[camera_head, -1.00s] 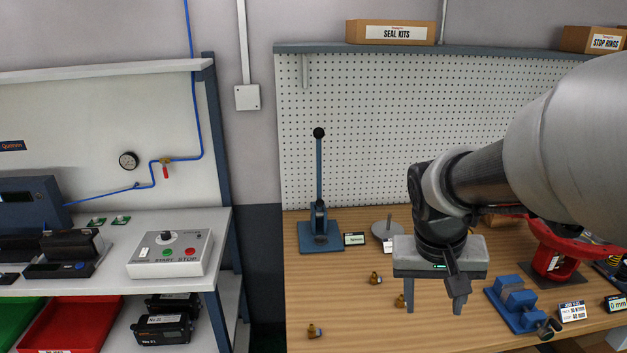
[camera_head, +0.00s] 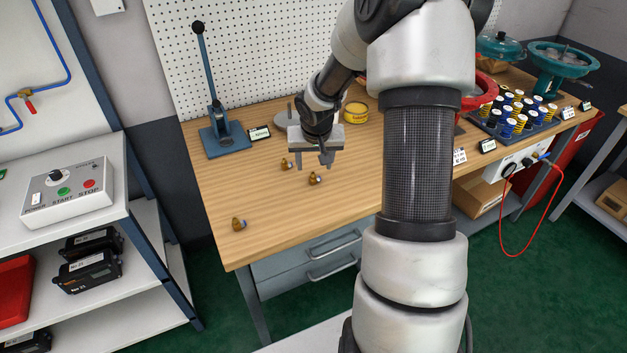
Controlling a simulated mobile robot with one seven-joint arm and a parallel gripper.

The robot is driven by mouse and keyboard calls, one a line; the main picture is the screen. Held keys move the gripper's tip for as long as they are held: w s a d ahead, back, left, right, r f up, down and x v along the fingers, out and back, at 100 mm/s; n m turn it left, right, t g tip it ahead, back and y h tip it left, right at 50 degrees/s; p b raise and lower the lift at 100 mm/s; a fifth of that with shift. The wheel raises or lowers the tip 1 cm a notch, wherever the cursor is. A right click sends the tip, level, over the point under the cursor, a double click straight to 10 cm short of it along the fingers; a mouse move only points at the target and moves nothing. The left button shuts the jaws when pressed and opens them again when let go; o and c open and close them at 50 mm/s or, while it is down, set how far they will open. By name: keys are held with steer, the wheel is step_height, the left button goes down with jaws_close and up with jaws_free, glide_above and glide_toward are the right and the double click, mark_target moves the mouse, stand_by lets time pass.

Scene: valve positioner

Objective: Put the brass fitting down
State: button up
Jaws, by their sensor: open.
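Three small brass fittings rest on the wooden bench top. One brass fitting (camera_head: 238,224) lies near the front left corner. A second brass fitting (camera_head: 285,164) is just left of my gripper, and a third brass fitting (camera_head: 314,179) shows just below its fingertips. My gripper (camera_head: 313,166) points down with its two fingers apart and nothing visible between them. Its exact height above the bench and its depth relative to the third fitting cannot be told.
A blue lever press (camera_head: 222,138) stands at the bench's back left, with a small label (camera_head: 259,134) beside it. A yellow tin (camera_head: 356,112) is behind my gripper. The front left of the wooden bench (camera_head: 275,222) is mostly clear.

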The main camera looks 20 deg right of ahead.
mark_target(315, 173)
steer(key=x, duration=0.7)
steer(key=shift+w+d+f+b, duration=0.25)
steer(key=shift+f+b, duration=0.05)
steer(key=shift+b, duration=0.1)
steer(key=c, duration=1.2)
steer(key=shift+r, duration=0.1)
steer(key=shift+c, duration=0.2)
